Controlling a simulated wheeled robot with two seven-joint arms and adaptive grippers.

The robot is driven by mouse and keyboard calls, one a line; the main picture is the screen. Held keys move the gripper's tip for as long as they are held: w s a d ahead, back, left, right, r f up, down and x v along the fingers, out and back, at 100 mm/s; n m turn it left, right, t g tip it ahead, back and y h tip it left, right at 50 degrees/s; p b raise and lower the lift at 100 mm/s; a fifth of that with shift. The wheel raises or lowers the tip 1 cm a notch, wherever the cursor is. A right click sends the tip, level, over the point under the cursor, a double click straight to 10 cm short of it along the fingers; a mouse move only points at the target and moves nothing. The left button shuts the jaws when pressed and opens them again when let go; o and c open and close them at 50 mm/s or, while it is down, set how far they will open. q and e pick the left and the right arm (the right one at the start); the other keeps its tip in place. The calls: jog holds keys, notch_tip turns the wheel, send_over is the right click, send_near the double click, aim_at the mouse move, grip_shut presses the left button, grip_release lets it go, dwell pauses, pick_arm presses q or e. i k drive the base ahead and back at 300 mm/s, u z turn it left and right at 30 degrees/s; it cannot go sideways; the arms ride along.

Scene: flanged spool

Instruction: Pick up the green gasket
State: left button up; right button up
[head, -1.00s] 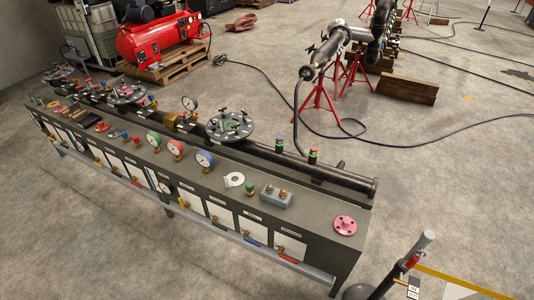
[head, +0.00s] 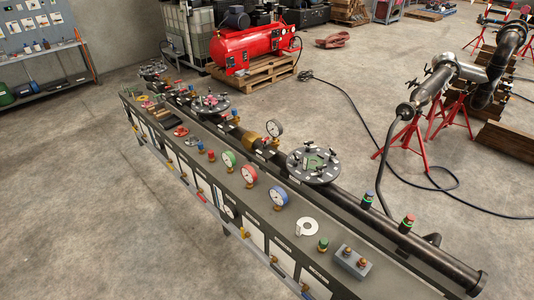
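A small green piece (head: 313,163) shows on top of the black bolted round flange (head: 322,177) on the long dark pipe, right of the middle. It may be the green gasket; upright studs and clamps partly hide it. A small yellow-green ring (head: 141,97) lies at the far left end of the bench, too small to identify. Neither of my grippers shows in the head view.
The long bench (head: 222,185) carries pressure gauges (head: 278,197), valves and a grey block (head: 350,262). The dark pipe (head: 440,262) runs along its back edge. Red stands (head: 405,143) hold piping at right. A red compressor (head: 240,50) stands behind. Concrete floor is clear at left.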

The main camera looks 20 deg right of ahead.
aim_at(306, 165)
jog(key=u, duration=0.2)
jog(key=i, duration=0.95)
jog(key=z, duration=0.1)
